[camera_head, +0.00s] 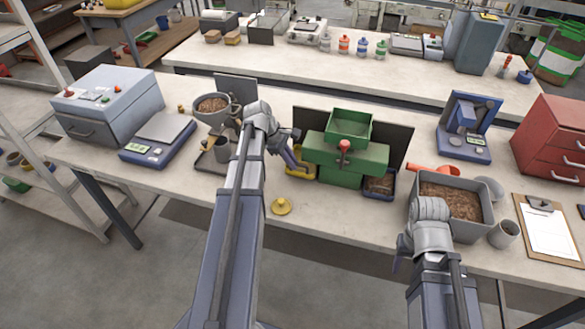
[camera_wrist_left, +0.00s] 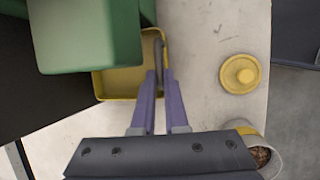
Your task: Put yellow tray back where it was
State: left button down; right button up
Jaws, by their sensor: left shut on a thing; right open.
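The yellow tray (camera_head: 301,174) sits at the left side of the green machine (camera_head: 347,157), partly hidden by my left gripper (camera_head: 293,158). In the left wrist view the tray (camera_wrist_left: 116,84) lies partly under the green body (camera_wrist_left: 85,35). There my left gripper (camera_wrist_left: 160,76) is shut on the tray's near right edge. Whether the tray touches the table is hard to tell. My right gripper (camera_head: 399,262) is open, low at the front edge of the table beside the grey pellet bin (camera_head: 452,217).
A yellow lidlike disc (camera_head: 281,207) lies on the table in front of the tray. A blue tray (camera_head: 380,184) with pellets stands right of the machine. A scale (camera_head: 160,139) and a pellet pot (camera_head: 213,107) stand left. The table's front middle is mostly clear.

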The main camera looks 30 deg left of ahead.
pick_arm(q)
jog(key=shift+f+b, duration=0.6)
jog(key=shift+f, duration=0.5)
pick_arm(e)
jog(key=shift+s+a+f, duration=0.1)
jog(key=shift+f, duration=1)
pick_arm(q)
jog(key=shift+f, duration=0.1)
pick_arm(e)
jog(key=shift+f, duration=0.1)
pick_arm(q)
jog(key=shift+f, duration=0.15)
jog(key=c, duration=0.9)
grip_release()
jog(key=shift+c, duration=0.2)
jog(key=shift+p+v, duration=0.7)
jog(key=shift+v, duration=0.25)
jog(key=p+v, duration=0.9)
jog(key=v, duration=0.1)
jog(key=shift+r, duration=0.3)
pick_arm(e)
notch_tip(320, 180, up, 11)
pick_arm(q)
jog(key=shift+a, duration=0.1)
